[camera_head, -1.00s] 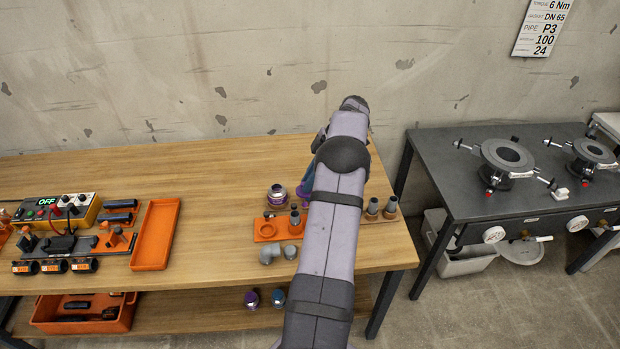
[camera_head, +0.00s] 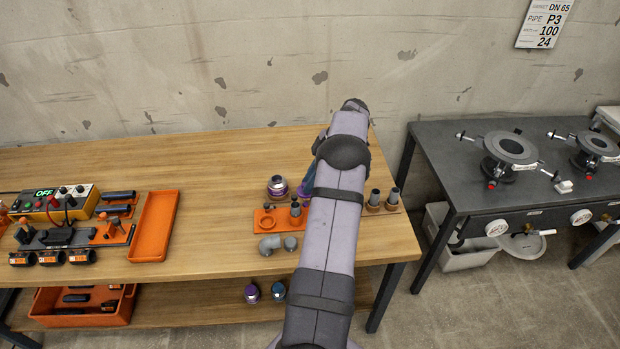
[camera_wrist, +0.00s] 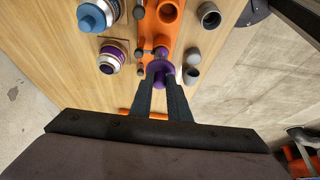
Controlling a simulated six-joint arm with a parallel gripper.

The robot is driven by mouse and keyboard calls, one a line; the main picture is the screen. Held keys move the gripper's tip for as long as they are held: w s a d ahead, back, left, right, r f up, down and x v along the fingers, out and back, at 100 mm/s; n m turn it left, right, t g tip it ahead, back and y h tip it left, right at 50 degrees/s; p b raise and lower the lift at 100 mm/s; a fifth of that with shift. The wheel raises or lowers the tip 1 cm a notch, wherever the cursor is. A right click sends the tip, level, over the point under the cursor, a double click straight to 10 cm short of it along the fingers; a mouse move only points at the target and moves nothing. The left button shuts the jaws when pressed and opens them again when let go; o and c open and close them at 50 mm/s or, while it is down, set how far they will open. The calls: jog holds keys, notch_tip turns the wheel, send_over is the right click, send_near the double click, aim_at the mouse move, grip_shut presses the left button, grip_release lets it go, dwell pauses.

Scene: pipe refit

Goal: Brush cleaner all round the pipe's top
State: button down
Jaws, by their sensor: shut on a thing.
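My gripper (camera_wrist: 160,92) shows in the wrist view with its fingers shut on a small purple-topped piece (camera_wrist: 159,70), likely the cleaner's brush cap. Its lower end is hidden, and it is close beside the orange tray. In the head view my arm covers the gripper. A can with a purple band (camera_head: 277,187) stands behind the tray; it also shows in the wrist view (camera_wrist: 111,58). Two upright grey pipe stubs (camera_head: 374,198) (camera_head: 392,197) stand on brown bases right of my arm. I cannot tell which pipe is meant.
The orange tray (camera_head: 258,218) holds dark upright pieces. A grey elbow (camera_head: 269,244) and a grey fitting (camera_head: 290,244) lie in front of it. A blue-topped can (camera_wrist: 92,16) stands near the purple-banded can. Another orange tray (camera_head: 155,226) is left; bare wood lies between.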

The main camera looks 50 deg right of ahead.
jog(key=shift+f, duration=0.5)
jog(key=shift+r, duration=0.1)
jog(key=shift+w+a, duration=0.15)
jog(key=shift+a, duration=0.05)
jog(key=shift+w+a+f+b, duration=0.15)
jog(key=shift+f+b, duration=0.05)
jog(key=shift+b, duration=0.2)
jog(key=shift+w+d, duration=0.4)
jog(key=shift+w, duration=0.4)
dwell(0.5)
jog(key=shift+w, duration=0.15)
dwell(0.4)
jog(key=shift+w+a, duration=0.1)
jog(key=shift+w, duration=0.2)
